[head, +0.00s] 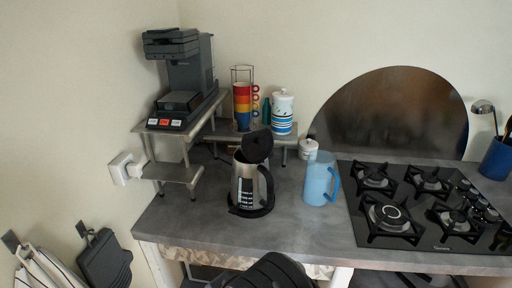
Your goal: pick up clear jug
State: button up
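The jug (317,182) is light blue and looks translucent, with a blue handle on its right side. It stands upright on the grey counter (290,232), between the kettle and the hob. No fingers of my gripper show in the head view. A dark rounded shape at the bottom middle edge looks like part of my own arm, below and to the left of the jug.
A steel kettle (246,189) with its black lid raised stands left of the jug. A gas hob (345,174) lies close on the right. A small white jar (308,149) stands behind. A coffee machine (187,79) sits on a raised shelf. Counter in front is clear.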

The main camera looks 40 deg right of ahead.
aim_at(319, 173)
jog(key=z, duration=1.9)
jog(key=i+j+u, duration=0.1)
jog(key=i+u, duration=0.4)
jog(key=u, duration=0.25)
